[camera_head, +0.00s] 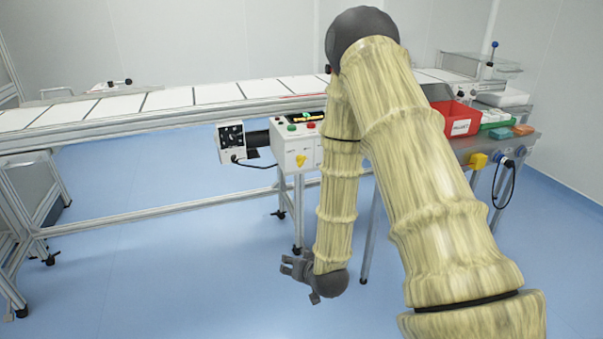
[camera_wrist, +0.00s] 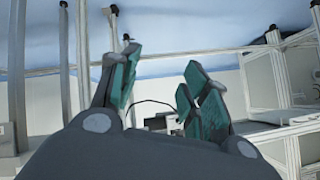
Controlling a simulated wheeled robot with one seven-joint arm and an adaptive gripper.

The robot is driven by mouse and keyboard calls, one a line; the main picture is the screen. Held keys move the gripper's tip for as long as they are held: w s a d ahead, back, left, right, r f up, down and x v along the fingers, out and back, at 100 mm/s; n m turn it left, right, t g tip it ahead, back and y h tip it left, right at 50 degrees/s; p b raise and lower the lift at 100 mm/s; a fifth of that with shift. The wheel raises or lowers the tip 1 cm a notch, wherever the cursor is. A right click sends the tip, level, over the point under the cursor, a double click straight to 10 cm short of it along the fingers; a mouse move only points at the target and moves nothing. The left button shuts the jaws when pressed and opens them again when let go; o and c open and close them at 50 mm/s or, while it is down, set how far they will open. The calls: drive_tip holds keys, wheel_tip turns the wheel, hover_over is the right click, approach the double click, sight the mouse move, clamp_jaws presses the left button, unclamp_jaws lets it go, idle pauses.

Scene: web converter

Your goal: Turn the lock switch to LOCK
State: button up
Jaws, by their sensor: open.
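A white control box (camera_head: 296,149) hangs on the conveyor's front side, with a yellow rotary switch (camera_head: 301,160) low on its front and coloured buttons on top. The switch may be the lock switch; its lettering and setting are too small to read. My gripper (camera_head: 289,267) is below the box, well apart from it, near the floor in the head view. In the wrist view my gripper (camera_wrist: 158,92) is open, its teal-padded fingers spread with nothing between them.
A conveyor (camera_head: 190,97) with white panels runs across the back. A black-faced unit (camera_head: 231,140) with a cable hangs left of the control box. A red bin (camera_head: 455,118) stands on the side table at right. Blue floor (camera_head: 150,240) at front left is clear.

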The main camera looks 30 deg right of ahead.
drive_tip(key=w+d+r+m+t+h+b, duration=0.1)
drive_tip(key=w+d+r+m+t+b, duration=0.25)
drive_tip(key=w+d+r, duration=0.5)
drive_tip(key=m+t+h+b, duration=0.1)
drive_tip(key=m+t+h, duration=0.1)
drive_tip(key=t, duration=0.1)
approach(302, 164)
drive_tip(key=b+x, duration=0.2)
drive_tip(key=x, duration=0.8)
drive_tip(key=shift+w+d+f, duration=0.1)
drive_tip(key=shift+w, duration=0.05)
drive_tip(key=c, duration=1)
